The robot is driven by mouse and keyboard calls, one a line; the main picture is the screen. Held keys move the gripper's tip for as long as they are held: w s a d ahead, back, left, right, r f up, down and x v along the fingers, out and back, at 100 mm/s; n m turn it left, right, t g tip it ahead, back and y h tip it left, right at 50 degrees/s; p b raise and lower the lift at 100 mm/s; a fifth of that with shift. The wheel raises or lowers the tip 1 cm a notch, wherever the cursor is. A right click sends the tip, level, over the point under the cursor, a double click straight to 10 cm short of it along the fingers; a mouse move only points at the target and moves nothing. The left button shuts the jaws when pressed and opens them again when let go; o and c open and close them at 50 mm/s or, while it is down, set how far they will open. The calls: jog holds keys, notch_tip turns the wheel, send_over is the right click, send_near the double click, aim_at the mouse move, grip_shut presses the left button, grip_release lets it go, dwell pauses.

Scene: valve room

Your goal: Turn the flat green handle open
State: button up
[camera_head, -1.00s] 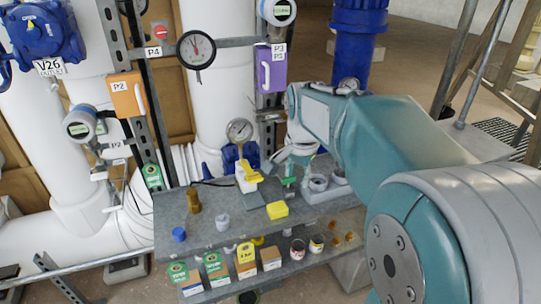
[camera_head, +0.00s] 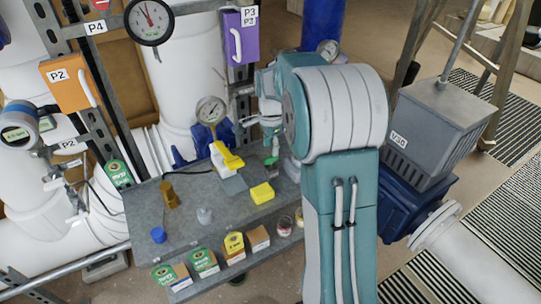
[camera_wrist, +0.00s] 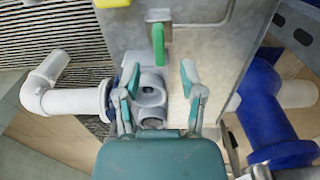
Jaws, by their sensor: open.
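The flat green handle (camera_wrist: 158,45) stands on a small grey valve on the metal bench. In the wrist view it is just beyond my fingertips, roughly centred between them and a little left. My gripper (camera_wrist: 161,72) is open and empty, with one teal-padded finger on each side. No contact with the handle shows. In the head view the green handle (camera_head: 272,159) is small, just below my gripper (camera_head: 268,141), and partly hard to make out. My arm covers the bench to its right.
Grey round fittings (camera_wrist: 150,86) lie between and below my fingers. A yellow-handled valve (camera_head: 228,158) and a yellow block (camera_head: 262,193) are left of the green handle. A gauge (camera_head: 210,111) rises behind. Boxes stand on the lower shelf (camera_head: 222,280).

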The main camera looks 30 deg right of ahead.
aim_at(271, 157)
jog(key=shift+f, duration=2.1)
grip_shut()
jog(key=shift+n, duration=0.3)
jog(key=n, duration=0.3)
jog(key=shift+n, duration=0.3)
jog(key=n, duration=0.4)
jog(key=shift+n, duration=0.3)
jog(key=n, duration=0.4)
jog(key=shift+n, duration=2.5)
